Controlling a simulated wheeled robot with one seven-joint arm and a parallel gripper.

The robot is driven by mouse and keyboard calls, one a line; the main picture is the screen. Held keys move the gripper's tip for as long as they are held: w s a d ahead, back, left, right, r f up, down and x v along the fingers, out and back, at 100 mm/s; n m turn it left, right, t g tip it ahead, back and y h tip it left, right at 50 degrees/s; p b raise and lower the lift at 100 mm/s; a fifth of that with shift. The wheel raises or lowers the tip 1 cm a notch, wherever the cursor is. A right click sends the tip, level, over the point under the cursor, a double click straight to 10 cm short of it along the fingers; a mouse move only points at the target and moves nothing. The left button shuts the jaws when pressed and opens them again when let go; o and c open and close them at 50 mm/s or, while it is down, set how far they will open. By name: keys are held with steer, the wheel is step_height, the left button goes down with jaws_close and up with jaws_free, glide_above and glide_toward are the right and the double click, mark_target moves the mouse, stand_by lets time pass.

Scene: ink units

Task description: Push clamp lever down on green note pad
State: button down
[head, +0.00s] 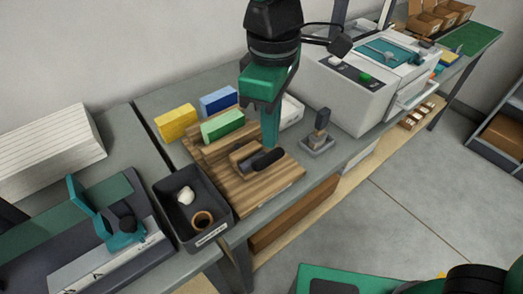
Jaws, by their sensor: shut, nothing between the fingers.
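The green note pad (222,125) stands upright in a slot of a stepped wooden stand (255,193). A wooden block (237,157) sits in front of it, with a dark lever (262,161) lying low across it. I cannot tell whether the lever is fully down. My gripper (270,143) is shut and empty, pointing down just behind the lever's right part. Its green fingers seem close to the lever; I cannot tell whether they touch it.
A dark bin (188,232) with small items is left of the stand. A stamp in a grey tray (317,145) and a white machine (345,90) are to the right.

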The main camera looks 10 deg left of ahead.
step_height(320, 180, up, 8)
steer(key=shift+r, duration=0.15)
stand_by(0.3)
steer(key=shift+w, duration=0.1)
steer(key=w+d+f+m, duration=0.2)
steer(key=d+m, duration=0.2)
steer(key=d, duration=0.5)
steer(key=w+d+f+m, duration=0.2)
steer(key=w+d+m, duration=0.1)
steer(key=d, duration=0.6)
steer(key=w+d+f+m, duration=0.2)
steer(key=d+m, duration=0.2)
steer(key=d, duration=0.5)
steer(key=s+d+f+m, duration=0.4)
steer(key=s+d, duration=0.3)
steer(key=d, duration=0.3)
steer(key=s+d+f+m, duration=0.5)
steer(key=s+d+m, duration=0.2)
steer(key=d, duration=0.3)
steer(key=shift+f, duration=0.2)
steer(key=shift+s, duration=0.1)
